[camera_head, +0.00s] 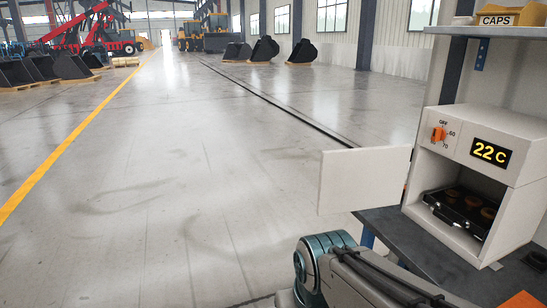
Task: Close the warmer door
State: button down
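The warmer (487,130) is a white box on the dark bench at the right. Its front has an orange knob (438,134) marked OFF, 50 and 70, and a display (491,152) reading 22 C. The warmer door (362,180) is a plain white panel that stands open, swung out to the left of the box over the floor. Inside the open chamber is a dark tray (447,215) with several brownish round pieces. My arm shows at the bottom, below the door and apart from it in the picture. My gripper is not in view.
The dark bench (400,229) has an orange item (522,300) at its lower right. A shelf (490,31) above the warmer holds a yellow CAPS bin (508,16). The grey floor left of the door is clear. Vehicles and buckets stand far back.

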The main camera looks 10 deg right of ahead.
aim_at(356, 179)
jog(key=i, duration=0.65)
jog(key=z, duration=0.9)
jog(key=i, duration=0.5)
jog(key=z, duration=0.55)
